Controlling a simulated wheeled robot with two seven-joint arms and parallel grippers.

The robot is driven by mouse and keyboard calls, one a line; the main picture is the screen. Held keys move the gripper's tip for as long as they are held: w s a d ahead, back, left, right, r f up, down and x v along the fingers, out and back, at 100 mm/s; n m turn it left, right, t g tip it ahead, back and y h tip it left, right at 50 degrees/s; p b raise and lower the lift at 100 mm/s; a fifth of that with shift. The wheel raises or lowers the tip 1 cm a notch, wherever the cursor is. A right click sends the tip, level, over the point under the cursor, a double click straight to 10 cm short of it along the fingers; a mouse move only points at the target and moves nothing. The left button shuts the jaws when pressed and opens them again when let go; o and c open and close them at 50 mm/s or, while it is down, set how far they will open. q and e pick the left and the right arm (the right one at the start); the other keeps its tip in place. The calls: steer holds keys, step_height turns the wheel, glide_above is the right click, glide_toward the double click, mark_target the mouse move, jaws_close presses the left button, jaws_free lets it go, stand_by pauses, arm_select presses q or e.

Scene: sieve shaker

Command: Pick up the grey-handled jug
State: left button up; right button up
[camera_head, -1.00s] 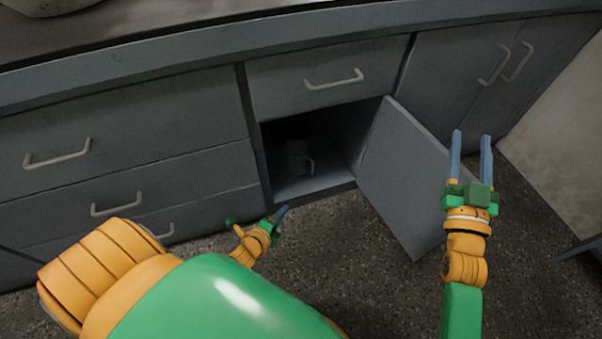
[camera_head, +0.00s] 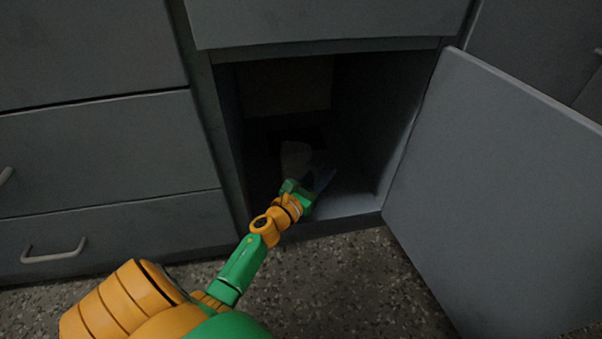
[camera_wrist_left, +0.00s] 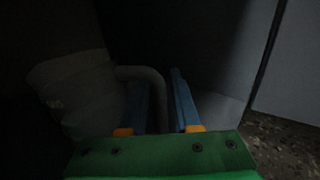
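The jug (camera_head: 296,156) stands inside the open cabinet, pale and dim in the shadow. In the left wrist view the jug (camera_wrist_left: 72,92) is at the left, with its grey handle (camera_wrist_left: 158,84) curving out to the right. My left gripper (camera_head: 322,179) reaches into the cabinet at the jug's right side. In the left wrist view its two blue fingers (camera_wrist_left: 160,85) are apart, and the handle's upright part shows between them. Contact with the handle cannot be made out. My right gripper is not in view.
The cabinet door (camera_head: 500,190) stands open at the right. The cabinet's floor (camera_head: 350,203) is bare to the right of the gripper. A drawer front (camera_head: 330,20) is above the opening, and more drawers (camera_head: 100,150) are at the left.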

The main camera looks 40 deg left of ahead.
arm_select(q)
steer(key=shift+w, duration=0.35)
jaws_close()
stand_by(1.2)
